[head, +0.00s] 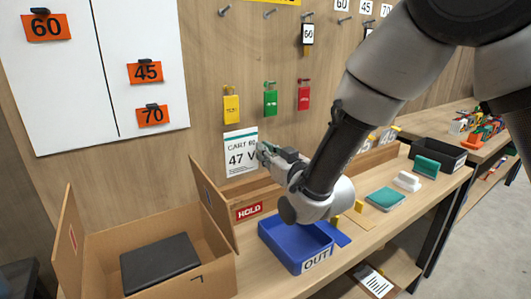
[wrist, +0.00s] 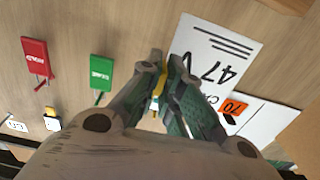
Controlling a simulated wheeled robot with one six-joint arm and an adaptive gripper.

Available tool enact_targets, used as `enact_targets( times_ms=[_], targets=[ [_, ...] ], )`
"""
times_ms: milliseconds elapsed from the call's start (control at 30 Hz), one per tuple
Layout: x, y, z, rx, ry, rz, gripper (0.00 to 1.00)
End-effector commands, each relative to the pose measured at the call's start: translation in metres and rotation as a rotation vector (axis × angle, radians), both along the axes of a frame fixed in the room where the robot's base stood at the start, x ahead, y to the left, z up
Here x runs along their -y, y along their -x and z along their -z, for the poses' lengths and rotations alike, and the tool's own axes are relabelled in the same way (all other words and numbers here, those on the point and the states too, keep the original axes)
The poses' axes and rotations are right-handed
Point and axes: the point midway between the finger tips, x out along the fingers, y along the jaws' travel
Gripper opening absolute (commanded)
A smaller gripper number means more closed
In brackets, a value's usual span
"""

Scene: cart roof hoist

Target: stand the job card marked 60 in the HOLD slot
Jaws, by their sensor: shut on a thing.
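A white job card (head: 241,157) with a green top edge reads "CART 60" and "47 V". It is upright beside my fingertips, in front of the wooden wall. My gripper (head: 263,151) is shut on its right edge. In the wrist view the card (wrist: 217,62) fills the space right of my fingertips (wrist: 168,62), and the fingers hide part of its print. The red HOLD label (head: 249,211) is on the front of the wooden rack, below the card and apart from it. The slot opening behind the label is hard to make out.
A blue OUT tray (head: 292,252) stands below my gripper. A cardboard box (head: 205,275) with raised flaps is at left, one flap close to the HOLD label. Yellow (head: 231,107), green (head: 270,101) and red (head: 303,97) tags hang on the wall. A black bin (head: 437,152) stands right.

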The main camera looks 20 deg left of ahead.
Motion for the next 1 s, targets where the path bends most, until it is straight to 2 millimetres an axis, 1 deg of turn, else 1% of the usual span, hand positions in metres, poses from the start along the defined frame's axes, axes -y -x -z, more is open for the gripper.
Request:
enact_targets(
  times_ms=[167,500,633,800,1000],
  targets=[
    [0.0,0.0,0.007,0.0,0.0,0.0,0.0],
    [0.0,0.0,0.04,-0.001,0.002,0.0,0.0],
    [0.0,0.0,0.05,-0.001,0.001,0.0,0.0],
    [0.0,0.0,0.056,0.0,0.0,0.0,0.0],
    [0.0,0.0,0.058,0.001,-0.001,0.0,0.0]
  ],
)
